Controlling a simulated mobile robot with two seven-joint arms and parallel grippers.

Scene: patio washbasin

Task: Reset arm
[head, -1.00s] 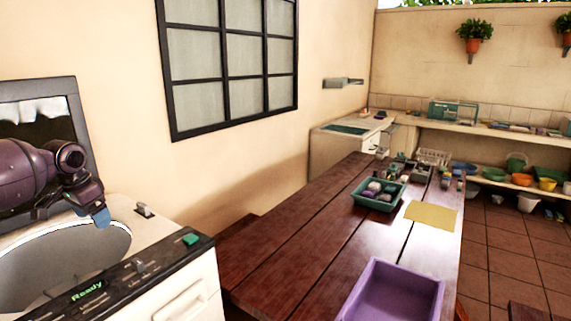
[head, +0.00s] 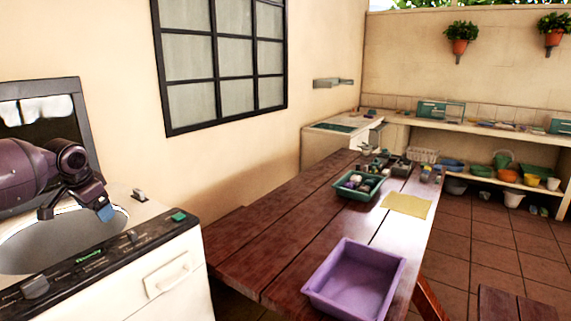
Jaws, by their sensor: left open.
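My left gripper (head: 103,207) is at the left of the head view, at the end of my dark purple arm. It hangs over the round opening of the white washing machine (head: 165,238), and its jaws are open with nothing seen between them. The machine's lid (head: 62,95) stands raised behind my arm. My right gripper is out of view.
A wooden table (head: 270,230) fills the middle. On it are an empty-looking purple tub (head: 357,280), a yellow cloth (head: 407,204) and a green tray (head: 362,194) with small items. A shelf counter (head: 480,133) runs along the back wall. Tiled floor lies right.

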